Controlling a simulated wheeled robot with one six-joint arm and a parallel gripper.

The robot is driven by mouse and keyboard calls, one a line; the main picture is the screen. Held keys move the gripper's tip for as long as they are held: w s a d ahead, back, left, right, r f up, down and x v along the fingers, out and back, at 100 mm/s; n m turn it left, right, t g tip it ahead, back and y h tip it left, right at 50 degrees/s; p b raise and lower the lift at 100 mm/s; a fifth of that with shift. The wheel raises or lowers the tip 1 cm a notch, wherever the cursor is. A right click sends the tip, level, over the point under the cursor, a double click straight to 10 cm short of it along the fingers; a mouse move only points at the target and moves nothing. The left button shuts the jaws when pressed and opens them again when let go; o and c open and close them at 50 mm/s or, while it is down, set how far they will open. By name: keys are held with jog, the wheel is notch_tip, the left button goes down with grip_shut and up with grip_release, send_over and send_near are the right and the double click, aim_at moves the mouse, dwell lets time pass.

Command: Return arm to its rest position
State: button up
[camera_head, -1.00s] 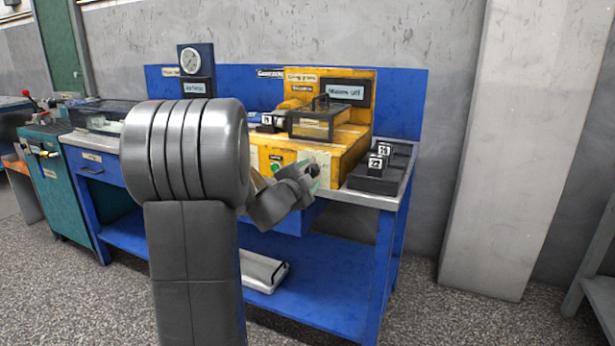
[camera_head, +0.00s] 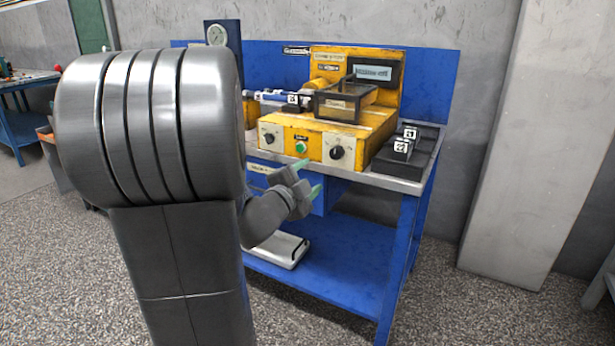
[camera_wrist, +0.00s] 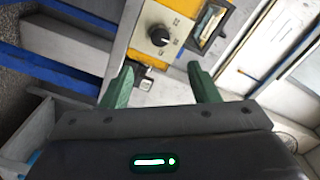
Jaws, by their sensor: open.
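My gripper (camera_head: 308,178) is open and empty, with green fingertips, in front of the blue workbench (camera_head: 345,270) and below its top edge. In the wrist view its two green fingers (camera_wrist: 160,88) are spread apart with nothing held between them. My large grey arm link hides the left part of the bench in the head view. The yellow hydraulic unit (camera_head: 318,138) stands on the bench top, with a green button (camera_head: 300,148) and two black knobs on its front. Its right knob (camera_head: 337,153) shows clear of the gripper, and a black knob also shows in the wrist view (camera_wrist: 159,36).
A dark tray (camera_head: 412,155) with small numbered blocks (camera_head: 403,146) sits at the bench's right end. A white case (camera_head: 280,250) lies on the lower shelf. A pale pillar (camera_head: 515,150) stands at the right. Speckled floor in front of the bench is clear.

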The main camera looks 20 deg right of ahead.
aim_at(334, 155)
dwell(0.5)
jog(key=b+x, duration=0.2)
jog(key=x, duration=1.1)
jog(key=shift+w+d, duration=0.2)
jog(key=shift+w, duration=0.1)
jog(key=shift+w+d, duration=0.1)
jog(key=shift+d, duration=0.05)
jog(key=n+p, duration=0.1)
jog(key=n, duration=0.1)
jog(key=shift+r+n+p, duration=0.2)
jog(key=shift+n+p, duration=0.1)
jog(key=shift+p, duration=0.1)
jog(key=n+p, duration=0.1)
jog(key=n, duration=0.2)
jog(key=shift+p, duration=0.4)
jog(key=n+p, duration=0.3)
jog(key=n, duration=0.3)
jog(key=shift+f+p, duration=0.1)
jog(key=shift+p, duration=0.3)
jog(key=shift+s+a+n, duration=0.3)
jog(key=shift+a, duration=0.05)
jog(key=v, duration=1)
jog(key=shift+s+f+p, duration=0.15)
jog(key=shift+s+p, duration=0.05)
jog(key=shift+p, duration=0.25)
